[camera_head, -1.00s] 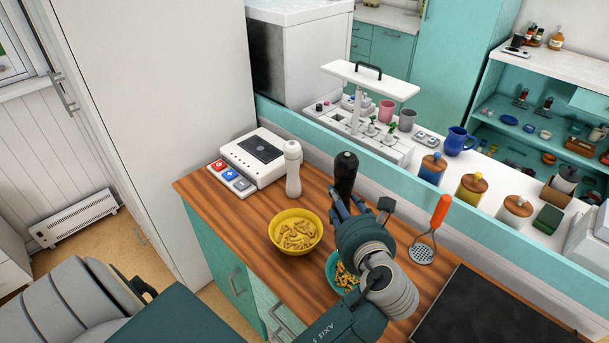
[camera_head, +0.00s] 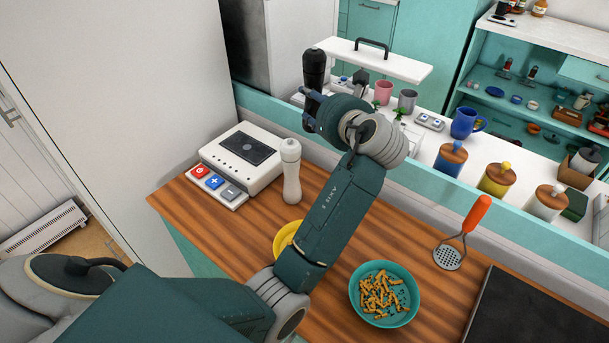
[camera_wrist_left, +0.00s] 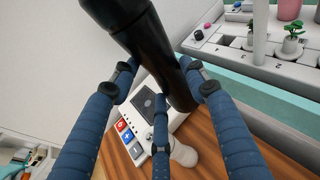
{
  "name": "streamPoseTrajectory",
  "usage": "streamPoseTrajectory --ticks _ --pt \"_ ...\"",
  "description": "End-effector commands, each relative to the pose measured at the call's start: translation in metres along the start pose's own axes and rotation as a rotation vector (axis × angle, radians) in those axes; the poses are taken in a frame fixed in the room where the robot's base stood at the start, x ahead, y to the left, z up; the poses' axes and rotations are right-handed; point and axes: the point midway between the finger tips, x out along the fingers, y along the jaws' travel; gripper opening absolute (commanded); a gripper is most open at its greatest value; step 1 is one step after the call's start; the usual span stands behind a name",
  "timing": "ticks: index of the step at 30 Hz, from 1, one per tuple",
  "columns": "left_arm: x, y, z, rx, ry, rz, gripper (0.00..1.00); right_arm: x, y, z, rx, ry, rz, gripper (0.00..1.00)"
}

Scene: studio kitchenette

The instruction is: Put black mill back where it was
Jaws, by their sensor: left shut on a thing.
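The black mill (camera_head: 314,68) is held up in the air by my left gripper (camera_head: 311,103), in front of the white tray with the handle in the head view. In the left wrist view the black mill (camera_wrist_left: 160,55) is tilted between my blue fingers, which are closed around it. Its lower end shows above the counter with the white device. A white mill (camera_head: 291,172) stands upright on the wooden counter, lower than the held mill. My right gripper is not in view.
The white device (camera_head: 240,150) with coloured buttons stands left of the white mill. A yellow bowl (camera_head: 284,238) is partly hidden by my arm. A teal bowl (camera_head: 384,294) of pasta and an orange-handled masher (camera_head: 468,232) lie to the right. A raised teal ledge (camera_head: 280,118) runs behind the counter.

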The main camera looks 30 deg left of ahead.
Motion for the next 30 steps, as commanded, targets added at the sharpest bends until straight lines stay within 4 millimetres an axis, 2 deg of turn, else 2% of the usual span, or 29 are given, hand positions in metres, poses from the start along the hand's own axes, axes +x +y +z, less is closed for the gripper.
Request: streamPoseTrajectory --ticks 2,5,15,19,26,30 --pt "0.002 -0.001 0.001 -0.001 -0.002 0.0 0.08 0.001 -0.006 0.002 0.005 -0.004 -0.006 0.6" --pt "0.006 0.0 -0.012 0.002 0.001 0.002 0.08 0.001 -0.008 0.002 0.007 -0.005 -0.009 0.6" --pt "0.032 0.002 -0.098 0.006 0.001 0.003 0.08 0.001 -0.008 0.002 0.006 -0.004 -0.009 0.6" --pt "0.04 0.002 -0.126 0.005 0.0 0.001 0.08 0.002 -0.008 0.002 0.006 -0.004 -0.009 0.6" --pt "0.047 0.001 -0.148 -0.001 -0.003 -0.001 0.08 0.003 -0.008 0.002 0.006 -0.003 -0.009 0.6" --pt "0.053 0.003 -0.168 0.004 0.0 0.001 0.08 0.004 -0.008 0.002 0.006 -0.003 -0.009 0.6"
